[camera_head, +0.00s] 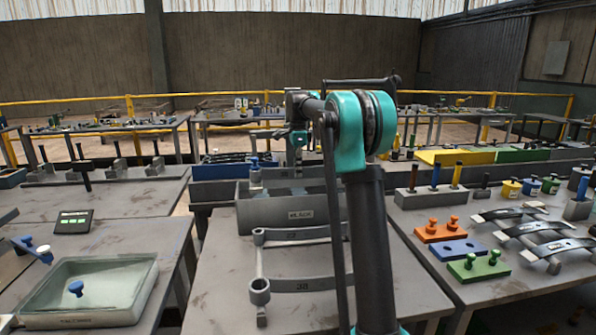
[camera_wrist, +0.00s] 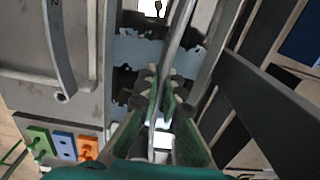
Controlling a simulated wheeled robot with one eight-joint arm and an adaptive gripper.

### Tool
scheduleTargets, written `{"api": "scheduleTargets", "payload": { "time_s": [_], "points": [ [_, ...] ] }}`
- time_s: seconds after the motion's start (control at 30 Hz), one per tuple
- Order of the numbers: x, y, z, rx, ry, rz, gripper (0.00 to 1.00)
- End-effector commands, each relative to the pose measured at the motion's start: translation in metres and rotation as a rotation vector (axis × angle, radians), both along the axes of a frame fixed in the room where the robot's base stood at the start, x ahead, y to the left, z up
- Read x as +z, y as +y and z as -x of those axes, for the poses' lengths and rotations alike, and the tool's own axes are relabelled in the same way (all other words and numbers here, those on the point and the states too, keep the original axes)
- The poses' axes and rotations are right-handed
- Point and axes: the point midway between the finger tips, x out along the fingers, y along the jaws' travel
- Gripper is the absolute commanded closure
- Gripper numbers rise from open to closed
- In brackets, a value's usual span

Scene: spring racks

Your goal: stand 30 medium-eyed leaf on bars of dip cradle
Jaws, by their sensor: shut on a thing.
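In the wrist view my gripper (camera_wrist: 160,95) has its green fingers shut on a thin grey metal leaf (camera_wrist: 181,30), seen edge-on. The leaf runs up the picture from between the fingertips; its number and eyes cannot be read. A narrow dark well with ragged blue-grey patches (camera_wrist: 130,50) lies beneath it. I cannot tell which parts are the cradle's bars or whether the leaf touches them.
A grey labelled bin (camera_head: 285,214) stands before the trough. Leaves, one marked 38 (camera_head: 305,284), lie on the middle table. Orange (camera_head: 440,231), blue (camera_head: 460,249) and green (camera_head: 480,265) blocks and arched leaves (camera_head: 535,226) occupy the right table. A glass tray (camera_head: 95,290) sits left.

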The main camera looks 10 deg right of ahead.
Motion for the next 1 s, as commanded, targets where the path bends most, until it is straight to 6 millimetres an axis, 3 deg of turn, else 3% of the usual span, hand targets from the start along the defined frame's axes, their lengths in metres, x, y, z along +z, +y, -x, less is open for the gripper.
{"api": "scheduleTargets", "payload": {
  "time_s": [0.83, 0.87, 1.0],
  "points": [
    [-0.0088, 0.0000, 0.0001, 0.000, 0.000, 0.000, 1.00],
    [-0.0085, 0.0000, 0.0001, 0.000, 0.000, 0.000, 0.90],
    [-0.0087, 0.0000, 0.0001, 0.000, 0.000, 0.000, 0.73]
  ]
}}
